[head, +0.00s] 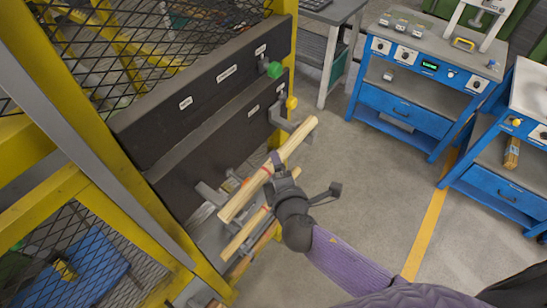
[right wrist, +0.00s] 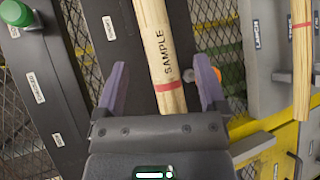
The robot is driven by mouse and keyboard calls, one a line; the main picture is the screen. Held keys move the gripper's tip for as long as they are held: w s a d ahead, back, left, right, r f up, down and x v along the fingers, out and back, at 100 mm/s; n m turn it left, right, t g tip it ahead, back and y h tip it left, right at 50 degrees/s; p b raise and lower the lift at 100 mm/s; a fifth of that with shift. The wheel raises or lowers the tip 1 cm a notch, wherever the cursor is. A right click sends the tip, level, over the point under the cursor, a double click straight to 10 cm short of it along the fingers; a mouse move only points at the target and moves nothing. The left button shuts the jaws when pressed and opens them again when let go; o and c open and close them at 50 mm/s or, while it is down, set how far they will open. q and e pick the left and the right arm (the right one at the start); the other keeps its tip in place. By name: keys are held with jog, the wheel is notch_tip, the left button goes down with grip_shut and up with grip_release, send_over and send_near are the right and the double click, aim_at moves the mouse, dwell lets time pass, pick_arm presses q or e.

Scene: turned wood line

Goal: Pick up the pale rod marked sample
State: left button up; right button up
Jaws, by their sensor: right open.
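The pale rod marked SAMPLE (right wrist: 160,45) runs between the two purple fingers of my right gripper (right wrist: 161,82) in the right wrist view. It has a red band near the palm, and its black lettering faces the camera. The fingers stand apart, with a gap visible on both sides of the rod. In the head view the rod (head: 241,195) lies slanted on the rack's grey brackets (head: 210,194), and my right gripper (head: 273,168) is at its middle. My left gripper is not in view.
Another pale rod (head: 243,233) lies below, parallel to it. A yellow frame (head: 93,130) with mesh stands left. Blue benches (head: 400,100) stand right, beyond open floor.

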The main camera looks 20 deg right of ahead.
jog(key=x, duration=0.2)
jog(key=shift+w+f, duration=0.1)
jog(key=shift+w, duration=0.15)
grip_shut()
